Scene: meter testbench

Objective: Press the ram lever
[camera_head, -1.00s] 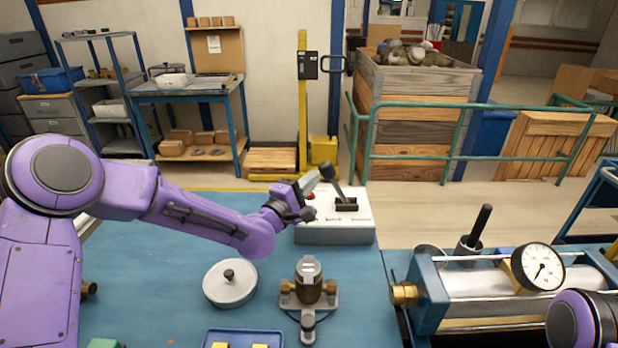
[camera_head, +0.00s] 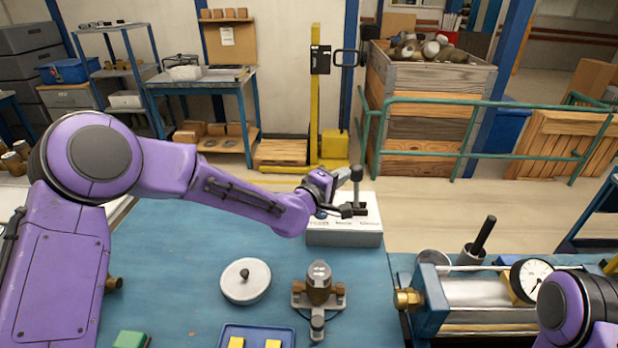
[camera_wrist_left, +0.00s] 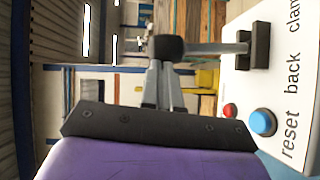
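The ram lever (camera_head: 357,190) stands nearly upright in a dark slot on top of the white control box (camera_head: 344,238), at the back of the blue bench. In the left wrist view its dark knob (camera_wrist_left: 169,47) sits at the fingertips, with its grey shaft running right to the slot. My left gripper (camera_head: 345,174) is at the lever's left side, close against the knob. Its two fingers (camera_wrist_left: 163,75) look drawn together; the knob hides the tips, so I cannot tell contact exactly. My right gripper is out of view.
A round lid (camera_head: 245,283), a brass meter (camera_head: 318,285) and a blue tray (camera_head: 225,341) are nearer. A cylinder rig with gauge (camera_head: 531,280) stands right.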

